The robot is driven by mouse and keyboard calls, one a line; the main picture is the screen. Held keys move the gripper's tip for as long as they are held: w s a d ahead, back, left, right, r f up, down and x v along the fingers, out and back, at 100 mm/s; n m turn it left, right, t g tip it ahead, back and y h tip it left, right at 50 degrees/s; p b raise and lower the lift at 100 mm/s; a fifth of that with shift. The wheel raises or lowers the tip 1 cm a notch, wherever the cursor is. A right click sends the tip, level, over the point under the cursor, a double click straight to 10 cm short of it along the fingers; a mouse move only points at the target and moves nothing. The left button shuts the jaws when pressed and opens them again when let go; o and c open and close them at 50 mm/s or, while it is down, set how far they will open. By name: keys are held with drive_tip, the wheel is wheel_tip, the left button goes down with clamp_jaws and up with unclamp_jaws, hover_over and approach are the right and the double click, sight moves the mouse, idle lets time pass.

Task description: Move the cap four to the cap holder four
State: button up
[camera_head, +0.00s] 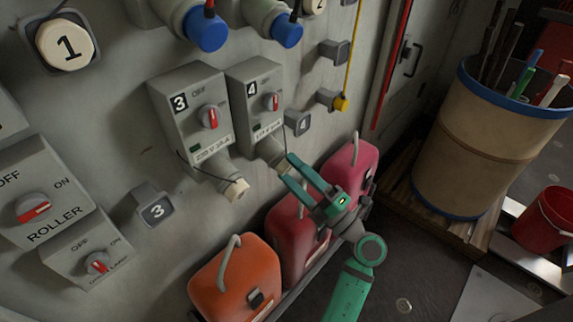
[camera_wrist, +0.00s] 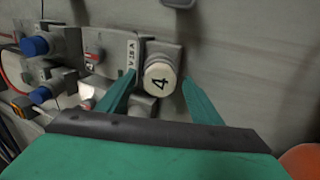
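Cap four (camera_wrist: 160,78) is a round whitish cap marked "4", seen face-on in the wrist view on the end of the fitting below control box 4 (camera_head: 258,97). My gripper (camera_head: 285,168) is open, its green fingers pointing at the cap. In the wrist view the fingers stand on either side of the cap, with visible gaps. In the head view the fingers mostly hide the cap. Cap holder four (camera_head: 298,122) is a grey wall bracket marked "4", to the right of box 4; its face is empty.
Control box 3 (camera_head: 192,110) with its capped fitting (camera_head: 236,188) is to the left, near holder 3 (camera_head: 154,207). Orange (camera_head: 236,280) and red (camera_head: 296,238) canisters stand close under my gripper. A large bin (camera_head: 490,145) stands at the right.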

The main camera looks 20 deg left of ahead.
drive_tip(key=c, duration=1.4)
drive_tip(key=shift+c, duration=0.2)
drive_tip(key=shift+d+f, duration=0.1)
drive_tip(key=shift+d, duration=0.05)
drive_tip(key=shift+s+d+f, duration=0.2)
drive_tip(key=shift+s+d, duration=0.2)
drive_tip(key=shift+d, duration=0.15)
drive_tip(key=v, duration=0.4)
drive_tip(key=shift+w+d, duration=0.1)
drive_tip(key=shift+d, duration=0.15)
drive_tip(key=shift+a, duration=0.15)
